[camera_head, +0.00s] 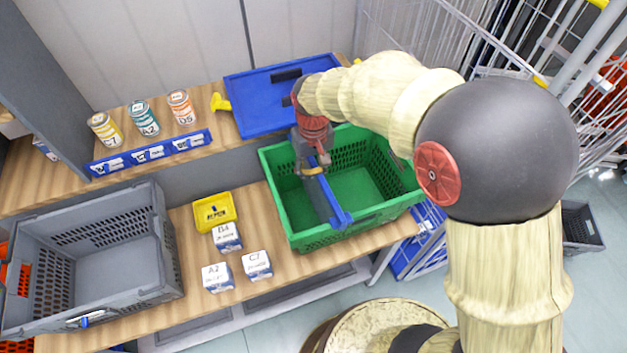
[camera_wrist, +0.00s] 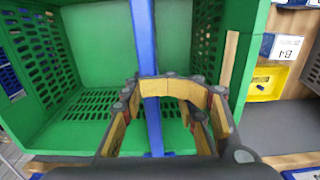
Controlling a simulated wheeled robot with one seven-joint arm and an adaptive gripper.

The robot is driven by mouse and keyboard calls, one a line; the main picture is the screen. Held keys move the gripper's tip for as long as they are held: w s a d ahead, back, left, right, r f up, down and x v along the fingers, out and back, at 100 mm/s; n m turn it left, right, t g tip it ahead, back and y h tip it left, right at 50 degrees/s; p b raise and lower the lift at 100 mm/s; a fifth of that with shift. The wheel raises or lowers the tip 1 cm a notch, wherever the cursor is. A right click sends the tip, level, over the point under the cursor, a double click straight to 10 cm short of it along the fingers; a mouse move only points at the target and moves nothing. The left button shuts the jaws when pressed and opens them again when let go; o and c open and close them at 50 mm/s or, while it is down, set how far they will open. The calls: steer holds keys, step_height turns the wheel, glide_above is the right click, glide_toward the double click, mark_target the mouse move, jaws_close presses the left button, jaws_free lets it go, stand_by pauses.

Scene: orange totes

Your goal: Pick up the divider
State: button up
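The blue divider (camera_head: 328,198) is a long narrow panel in the green crate (camera_head: 292,232). Its near end shows by the crate's front wall. In the wrist view the divider (camera_wrist: 146,45) runs away from me between the fingers. My gripper (camera_head: 312,168) is over the left part of the crate, at the divider's far end. In the wrist view my gripper (camera_wrist: 152,88) has its yellow-padded fingers closed in on both sides of the divider. I cannot tell whether the divider's bottom touches the crate floor.
A grey crate (camera_head: 165,235) stands at the left. A yellow bin (camera_head: 214,210) and white labelled boxes (camera_head: 257,265) lie between the crates. A blue lid (camera_head: 255,100) and several cans (camera_head: 181,107) are behind. A wire cage (camera_head: 420,40) stands at the back right.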

mark_target(317, 192)
step_height(317, 192, down, 8)
steer(key=b, duration=0.2)
steer(key=shift+s+d+r+b, duration=0.15)
steer(key=shift+s+r+b, duration=0.05)
steer(key=shift+s+b, duration=0.15)
steer(key=c, duration=0.7)
jaws_close()
